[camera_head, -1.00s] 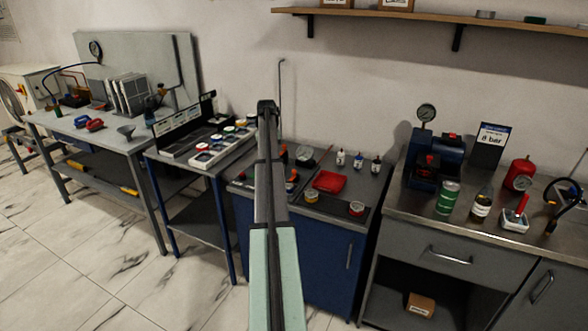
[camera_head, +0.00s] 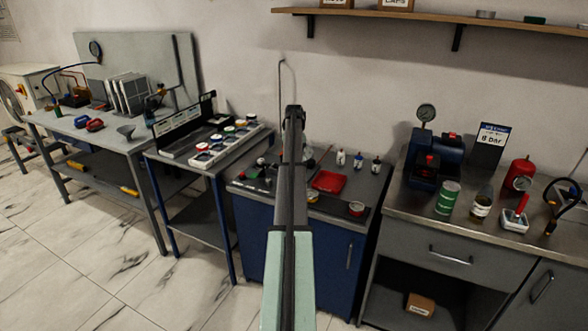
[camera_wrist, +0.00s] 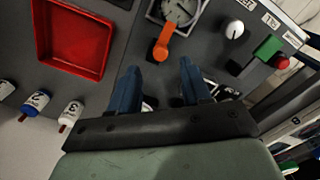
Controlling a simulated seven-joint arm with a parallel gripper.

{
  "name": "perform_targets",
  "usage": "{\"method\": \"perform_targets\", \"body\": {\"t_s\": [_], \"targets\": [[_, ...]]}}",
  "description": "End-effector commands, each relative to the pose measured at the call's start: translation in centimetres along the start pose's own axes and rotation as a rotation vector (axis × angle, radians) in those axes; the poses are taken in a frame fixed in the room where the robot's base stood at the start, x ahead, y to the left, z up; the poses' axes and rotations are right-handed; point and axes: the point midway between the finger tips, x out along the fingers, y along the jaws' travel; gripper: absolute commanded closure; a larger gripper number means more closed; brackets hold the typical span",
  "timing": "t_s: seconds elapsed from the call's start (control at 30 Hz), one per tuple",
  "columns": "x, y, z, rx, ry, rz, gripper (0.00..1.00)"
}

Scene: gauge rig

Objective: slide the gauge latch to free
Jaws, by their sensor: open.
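In the wrist view a round gauge (camera_wrist: 178,12) in a dark square housing sits at the top, cut off by the frame edge. An orange lever (camera_wrist: 172,38), which looks like the gauge latch, lies at the housing's lower edge, tilted. My gripper (camera_wrist: 160,83) is open and empty, its two blue fingers apart. In the picture the fingertips are just below the orange lever, with a visible gap. I cannot tell their height above the panel. In the head view my arm hides the fingers and most of the gauge.
A red tray (camera_wrist: 75,40) lies left of the gauge, with small bottles (camera_wrist: 73,112) beyond it. A white knob (camera_wrist: 234,28) and a green block (camera_wrist: 270,47) with a red button (camera_wrist: 283,62) are at the right. A blue cabinet (camera_head: 330,255) carries this panel.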

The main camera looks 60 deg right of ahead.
Motion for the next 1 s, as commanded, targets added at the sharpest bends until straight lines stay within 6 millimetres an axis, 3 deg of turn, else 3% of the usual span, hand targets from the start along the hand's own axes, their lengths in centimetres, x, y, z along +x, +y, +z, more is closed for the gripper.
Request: {"method": "perform_targets", "body": {"t_s": [0.1,0.3,0.77,1.0], "targets": [[2.0,0.0,0.1,0.0,-0.002,0.0,0.52],[4.2,0.0,0.0,0.0,-0.001,0.0,0.52],[5.1,0.0,0.0,0.0,0.0,0.0,0.52],[5.1,0.0,0.0,0.0,0.0,0.0,0.73]]}}
